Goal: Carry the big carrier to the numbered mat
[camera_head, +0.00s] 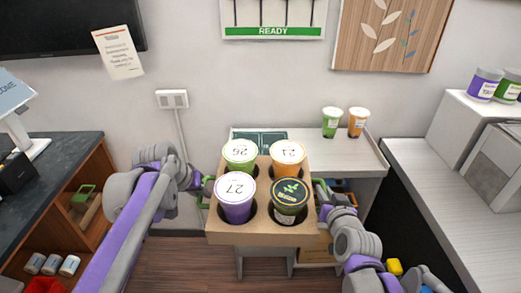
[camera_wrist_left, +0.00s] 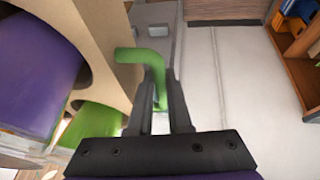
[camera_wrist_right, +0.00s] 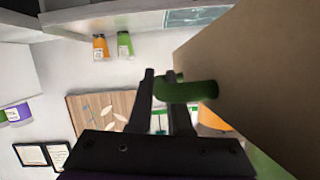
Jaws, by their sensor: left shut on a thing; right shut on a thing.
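The big carrier (camera_head: 263,238) is a brown cardboard box holding several lidded cups, held level in the air between my arms in the head view. My left gripper (camera_head: 207,187) is shut on the green handle (camera_wrist_left: 145,57) on its left side. My right gripper (camera_head: 319,190) is shut on the green handle (camera_wrist_right: 187,89) on its right side. A dark green mat (camera_head: 262,138) lies on the white counter behind the carrier, partly hidden by it; I cannot read numbers on it. Its edge also shows in the right wrist view (camera_wrist_right: 197,16).
The white counter (camera_head: 352,153) bears a green cup (camera_head: 330,122) and an orange cup (camera_head: 357,122) at the back, right of the mat. A dark-topped cabinet (camera_head: 62,165) stands left and a white counter (camera_head: 450,230) right.

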